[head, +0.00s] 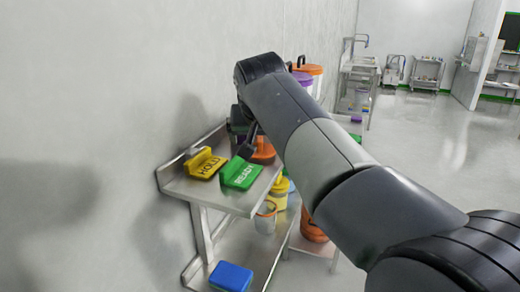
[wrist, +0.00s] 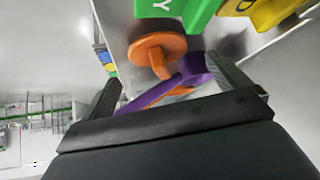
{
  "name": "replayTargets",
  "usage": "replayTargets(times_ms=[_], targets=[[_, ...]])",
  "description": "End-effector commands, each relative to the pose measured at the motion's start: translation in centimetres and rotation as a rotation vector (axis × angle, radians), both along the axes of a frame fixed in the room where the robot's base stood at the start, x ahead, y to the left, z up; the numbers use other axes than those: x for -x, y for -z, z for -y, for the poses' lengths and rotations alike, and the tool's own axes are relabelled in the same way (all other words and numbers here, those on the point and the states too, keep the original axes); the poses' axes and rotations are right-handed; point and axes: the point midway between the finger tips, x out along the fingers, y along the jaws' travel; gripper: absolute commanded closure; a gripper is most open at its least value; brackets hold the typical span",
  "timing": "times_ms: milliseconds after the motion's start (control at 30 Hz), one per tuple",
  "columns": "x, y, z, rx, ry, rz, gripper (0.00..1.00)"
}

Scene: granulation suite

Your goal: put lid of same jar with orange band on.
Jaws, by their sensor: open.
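An orange disc-shaped lid (head: 264,150) lies on the upper steel shelf, partly hidden by my arm. In the wrist view the orange lid (wrist: 157,48) shows just beyond the fingers, with an orange stem-like part below it. A purple part (wrist: 178,86) shows between or beyond the fingers; I cannot tell whether they touch it. My gripper (wrist: 168,92) is open, and its fingers are dark. A pale jar with an orange band or rim (head: 265,217) stands on the lower level. A white container with an orange top (head: 309,73) stands behind my arm.
A yellow HOLD sign (head: 204,163) and a green READY sign (head: 240,174) occupy the upper shelf (head: 188,187). A blue block (head: 231,277) and a yellow container (head: 279,195) are lower. The wall is close on the left; open floor (head: 440,150) lies right.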

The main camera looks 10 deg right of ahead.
Motion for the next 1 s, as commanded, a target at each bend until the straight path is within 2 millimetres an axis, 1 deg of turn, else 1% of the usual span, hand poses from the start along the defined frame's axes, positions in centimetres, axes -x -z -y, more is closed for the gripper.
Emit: replayTargets(times_ms=[200, 300, 567, 1000], targets=[[-2.1, 2.5, 0.5, 0.0, 0.002, -0.003, 0.05], [-2.6, 3.2, 0.6, 0.0, 0.001, -0.002, 0.05], [-2.7, 3.3, 0.6, -0.001, 0.001, -0.001, 0.05], [-2.7, 3.3, 0.6, -0.001, 0.001, 0.0, 0.41]])
